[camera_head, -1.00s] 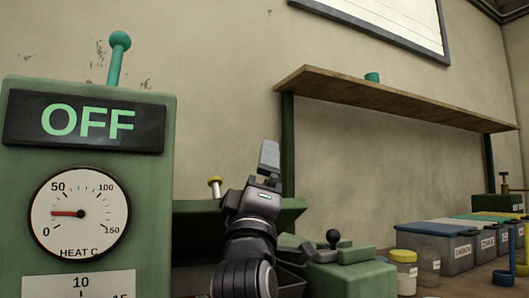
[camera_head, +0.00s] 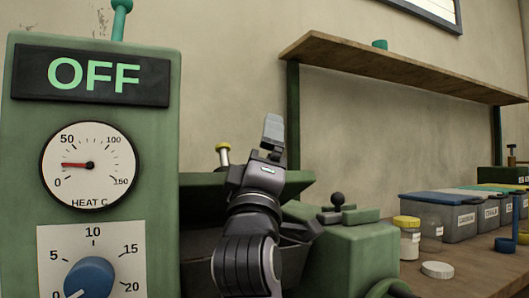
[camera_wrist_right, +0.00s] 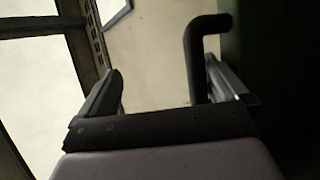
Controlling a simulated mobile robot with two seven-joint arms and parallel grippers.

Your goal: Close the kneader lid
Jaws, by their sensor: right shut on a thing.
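The kneader is the green machine in the head view, with a dark trough (camera_head: 200,245) behind my right arm. A green slab that looks like its lid (camera_head: 298,184) shows on both sides of my wrist, partly hidden; its exact angle is hard to tell. My right gripper (camera_head: 272,130) points up in front of it. In the right wrist view, a black bent handle (camera_wrist_right: 194,62) stands between the fingers of my right gripper (camera_wrist_right: 165,88), close to the right finger, beside a dark green surface (camera_wrist_right: 275,65). My left gripper is out of view.
A control box (camera_head: 160,215) with an OFF sign, a heat gauge and a blue knob (camera_head: 90,277) stands at the left. A yellow-topped post (camera_head: 223,155) rises behind my arm. Jars (camera_head: 409,238) and lidded bins (camera_head: 440,215) stand right, below a wooden shelf (camera_head: 400,75).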

